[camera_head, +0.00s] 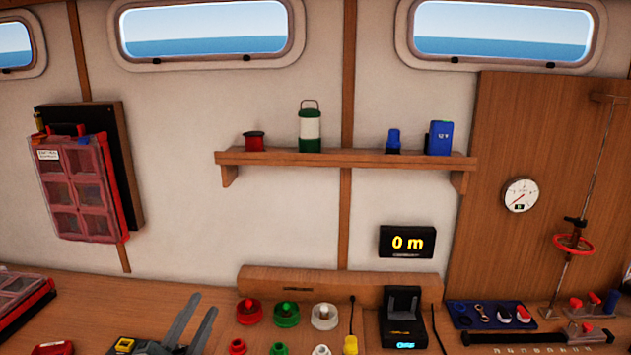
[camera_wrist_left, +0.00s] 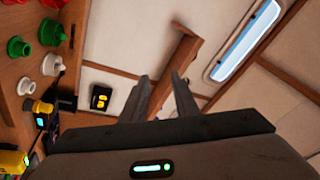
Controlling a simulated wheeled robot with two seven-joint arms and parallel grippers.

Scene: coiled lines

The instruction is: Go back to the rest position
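My left gripper (camera_head: 204,303) shows at the bottom of the head view, left of the middle, over the wooden counter (camera_head: 130,292). Its two grey fingers point up and to the right, parted. In the left wrist view the same gripper (camera_wrist_left: 160,77) has its fingers apart with nothing between them, facing the wall and shelf. My right gripper is in neither view.
A shelf (camera_head: 345,159) holds a lantern (camera_head: 310,130) and small items. A red compartment case (camera_head: 82,190) hangs on the wall at left. A gauge (camera_head: 520,195) is at right.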

